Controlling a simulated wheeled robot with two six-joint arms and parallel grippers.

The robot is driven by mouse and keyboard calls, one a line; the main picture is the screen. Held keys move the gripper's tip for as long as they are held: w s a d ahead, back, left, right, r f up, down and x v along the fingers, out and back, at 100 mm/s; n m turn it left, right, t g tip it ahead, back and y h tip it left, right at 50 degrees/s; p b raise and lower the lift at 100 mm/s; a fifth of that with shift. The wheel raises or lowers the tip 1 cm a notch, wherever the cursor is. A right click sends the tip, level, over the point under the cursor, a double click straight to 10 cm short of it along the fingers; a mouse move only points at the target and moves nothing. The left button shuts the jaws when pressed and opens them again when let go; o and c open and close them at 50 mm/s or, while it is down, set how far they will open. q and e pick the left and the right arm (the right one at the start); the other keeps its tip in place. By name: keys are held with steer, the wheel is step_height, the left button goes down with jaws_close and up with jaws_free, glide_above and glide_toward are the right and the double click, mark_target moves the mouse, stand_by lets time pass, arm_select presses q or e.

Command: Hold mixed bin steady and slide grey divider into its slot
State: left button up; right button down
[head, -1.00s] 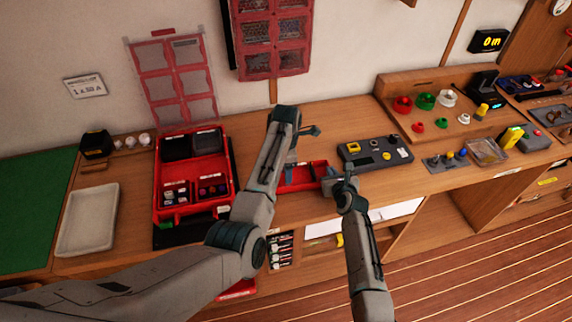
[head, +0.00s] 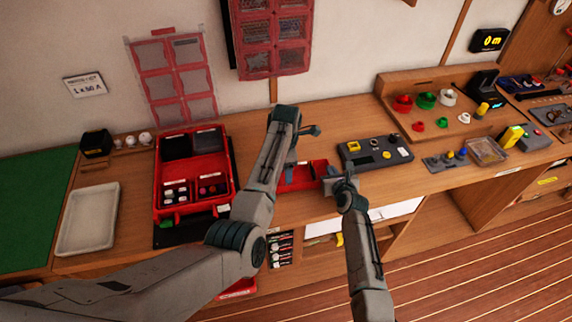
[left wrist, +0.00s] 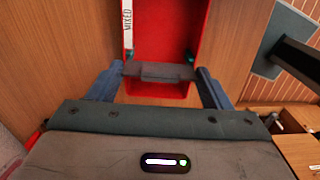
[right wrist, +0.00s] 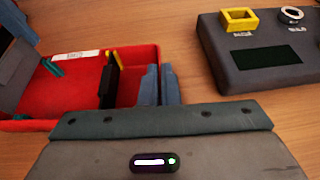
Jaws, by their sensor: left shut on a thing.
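The red mixed bin (head: 303,178), labelled MIXED in the left wrist view (left wrist: 163,25), sits on the bench near its front edge. My left gripper (left wrist: 160,76) is shut on the grey divider (left wrist: 158,71), its fingers at the divider's two ends, across the bin near one end. Whether the divider is seated in a slot cannot be told. In the right wrist view my right gripper (right wrist: 159,80) is nearly closed around the bin's end wall, one finger on each side. A black upright piece with a yellow part (right wrist: 108,85) stands inside the bin near that wall.
A grey panel with knobs (head: 376,152) lies to the right of the bin. A large red organiser case (head: 160,212) stands to the left, with a pale tray (head: 88,220) beyond it. The bench's front edge is close to the bin.

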arm_select(q)
steer(key=shift+f, duration=0.95)
stand_by(0.6)
steer(key=o, duration=1)
steer(key=shift+o, duration=0.2)
steer(key=shift+r, duration=2.25)
arm_select(e)
steer(key=c, duration=1.6)
jaws_free()
